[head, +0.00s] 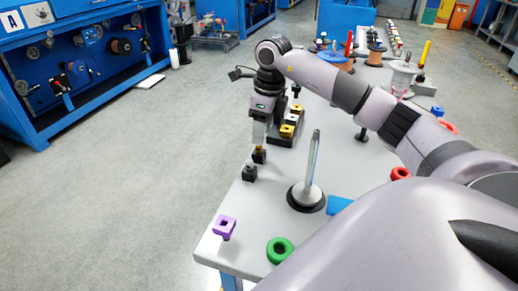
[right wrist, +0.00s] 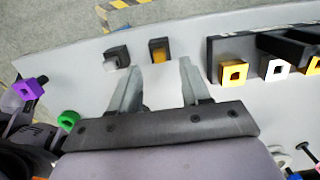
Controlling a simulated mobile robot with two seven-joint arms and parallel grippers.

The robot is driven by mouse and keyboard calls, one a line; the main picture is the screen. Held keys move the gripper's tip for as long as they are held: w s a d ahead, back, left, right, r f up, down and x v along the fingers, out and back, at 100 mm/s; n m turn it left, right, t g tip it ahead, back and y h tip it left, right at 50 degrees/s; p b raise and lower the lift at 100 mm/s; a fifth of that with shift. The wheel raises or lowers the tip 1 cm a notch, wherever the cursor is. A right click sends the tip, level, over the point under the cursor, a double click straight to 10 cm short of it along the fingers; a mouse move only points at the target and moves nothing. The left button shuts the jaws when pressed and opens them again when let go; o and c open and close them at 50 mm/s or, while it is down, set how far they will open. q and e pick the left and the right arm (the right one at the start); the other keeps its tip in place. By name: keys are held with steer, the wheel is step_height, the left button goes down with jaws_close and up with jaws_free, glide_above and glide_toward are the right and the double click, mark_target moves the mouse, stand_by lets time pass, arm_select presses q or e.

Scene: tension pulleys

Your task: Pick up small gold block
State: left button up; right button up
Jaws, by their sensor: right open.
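A small gold block (right wrist: 158,49) sits in a black holder near the table's edge, between and just beyond my right fingertips in the right wrist view. In the head view the gold block (head: 259,149) shows just below the fingers, partly hidden by them. My right gripper (right wrist: 159,66) is open and empty, with one finger on each side of the block's line. In the head view the right gripper (head: 259,143) points down over the block. Whether the fingers touch it I cannot tell. My left gripper is in neither view.
A grey block in a black holder (right wrist: 117,57) stands close to the left finger. A black rack with larger gold and white blocks (right wrist: 233,72) stands to the right. A purple block (head: 224,226), a green ring (head: 280,249) and an upright spindle (head: 312,165) stand on the grey table (head: 215,250).

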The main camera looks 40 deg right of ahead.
mark_target(259, 150)
steer(key=f, duration=0.4)
steer(key=shift+w+a, duration=0.15)
steer(key=shift+w, duration=0.15)
jaws_close()
steer(key=shift+r, duration=0.2)
